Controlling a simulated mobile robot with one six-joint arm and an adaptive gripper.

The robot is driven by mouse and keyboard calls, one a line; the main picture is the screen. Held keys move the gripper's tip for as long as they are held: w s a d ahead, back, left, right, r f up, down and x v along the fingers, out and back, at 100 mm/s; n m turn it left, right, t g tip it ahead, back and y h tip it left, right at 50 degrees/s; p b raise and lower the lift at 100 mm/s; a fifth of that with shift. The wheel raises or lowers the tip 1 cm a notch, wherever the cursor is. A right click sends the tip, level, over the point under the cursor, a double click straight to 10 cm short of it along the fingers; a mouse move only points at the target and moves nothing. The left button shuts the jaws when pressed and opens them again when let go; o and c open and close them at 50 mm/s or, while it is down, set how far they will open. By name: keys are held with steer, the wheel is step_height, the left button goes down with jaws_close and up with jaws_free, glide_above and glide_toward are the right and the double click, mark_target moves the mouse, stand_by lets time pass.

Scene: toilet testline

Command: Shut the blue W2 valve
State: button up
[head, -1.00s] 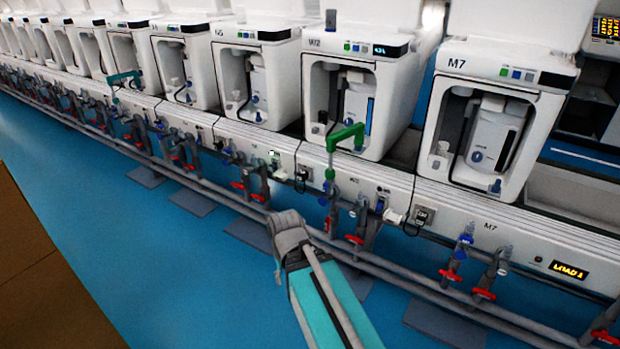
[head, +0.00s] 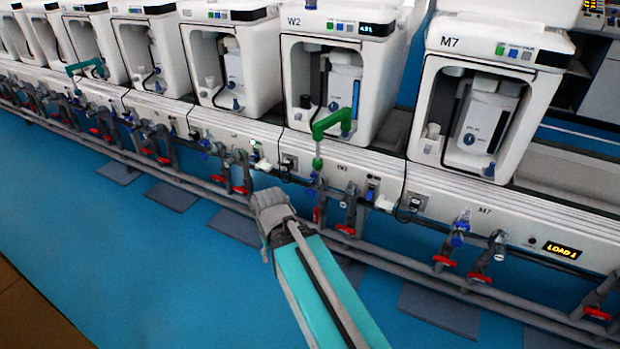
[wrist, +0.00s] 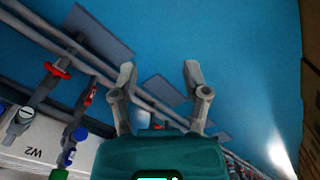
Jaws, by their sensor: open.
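The W2 machine (head: 306,95) stands right of centre in the head view, with a green angled pipe (head: 331,124) in front of it. Below, two pipe stubs with small blue parts (head: 311,192) and red handles (head: 345,229) hang at the W2 panel. In the wrist view, blue parts (wrist: 80,134) and red handles (wrist: 58,70) show at left beside the upside-down W2 label; whether a blue one is open or shut is too small to tell. My gripper (wrist: 158,75) is open and empty, apart from the valves. In the head view my gripper (head: 270,208) is left of and in front of them.
A long grey pipe rail (head: 385,250) runs along the bench front below the valves. The M7 machine (head: 480,110) and its valves (head: 460,228) are at right. More machines and similar valves continue left. The blue floor (head: 150,260) in front is clear apart from flat grey plates.

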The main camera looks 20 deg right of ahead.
steer(key=shift+f, duration=0.1)
steer(key=n+t+h+b, duration=1.25)
steer(key=n+b, duration=0.65)
steer(key=n, duration=0.7)
glide_toward(312, 179)
steer(key=a+g+h, duration=0.2)
steer(key=a, duration=0.1)
steer(key=shift+s+f+t, duration=0.1)
steer(key=shift+s+t, duration=0.15)
steer(key=shift+s, duration=0.1)
steer(key=shift+w, duration=0.1)
steer(key=x, duration=1.3)
steer(key=shift+w+d+f, duration=0.15)
steer(key=shift+w+d, duration=0.05)
steer(key=shift+d, duration=0.05)
